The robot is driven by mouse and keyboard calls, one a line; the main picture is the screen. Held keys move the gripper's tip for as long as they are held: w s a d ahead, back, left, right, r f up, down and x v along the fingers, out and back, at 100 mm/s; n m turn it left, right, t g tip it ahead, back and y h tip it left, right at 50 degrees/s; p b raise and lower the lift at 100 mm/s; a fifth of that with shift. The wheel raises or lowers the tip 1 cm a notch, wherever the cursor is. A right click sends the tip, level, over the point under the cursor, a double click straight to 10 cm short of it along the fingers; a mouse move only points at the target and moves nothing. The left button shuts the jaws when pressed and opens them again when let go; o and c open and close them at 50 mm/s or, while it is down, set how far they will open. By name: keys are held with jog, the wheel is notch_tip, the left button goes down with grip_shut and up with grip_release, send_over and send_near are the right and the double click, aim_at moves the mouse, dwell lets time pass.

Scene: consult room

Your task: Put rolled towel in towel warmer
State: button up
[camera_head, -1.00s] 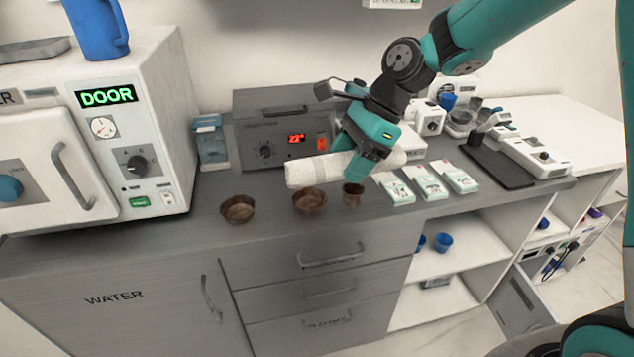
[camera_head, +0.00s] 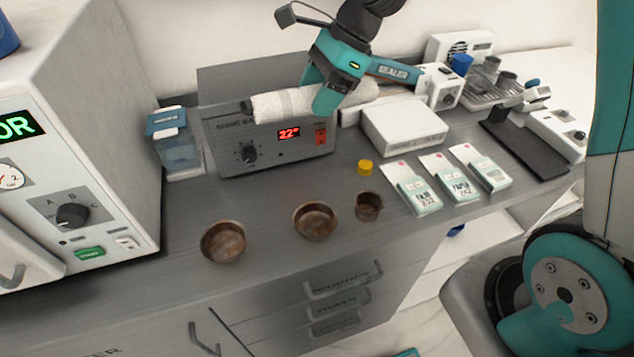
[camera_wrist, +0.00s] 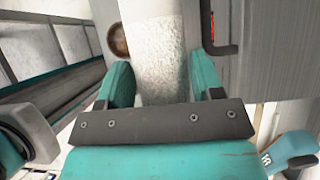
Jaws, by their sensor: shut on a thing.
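A white rolled towel (camera_head: 283,104) is held level in my gripper (camera_head: 332,92), in front of the upper part of a grey box in the head view. Its left end sticks out well past the fingers, and a shorter part shows to their right. In the wrist view the towel (camera_wrist: 160,55) lies between both fingers of my gripper (camera_wrist: 160,85), which are shut on it. Nothing in view is clearly marked as a towel warmer.
The grey box (camera_head: 235,150) reads "SONIC" and 22°. A white cabinet (camera_head: 110,140) stands at the left, a clear blue-lidded container (camera_head: 178,148) beside it. Brown bowls (camera_head: 223,242), a yellow cap (camera_head: 365,167) and cartons (camera_head: 410,188) stand on the counter (camera_head: 270,203). A white box (camera_head: 405,128) sits right.

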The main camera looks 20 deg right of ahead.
notch_tip(320, 180, down, 19)
jog(key=shift+f+p, duration=0.15)
jog(key=shift+p, duration=0.7)
jog(key=shift+f, duration=0.1)
jog(key=o, duration=0.9)
jog(key=shift+o, duration=0.2)
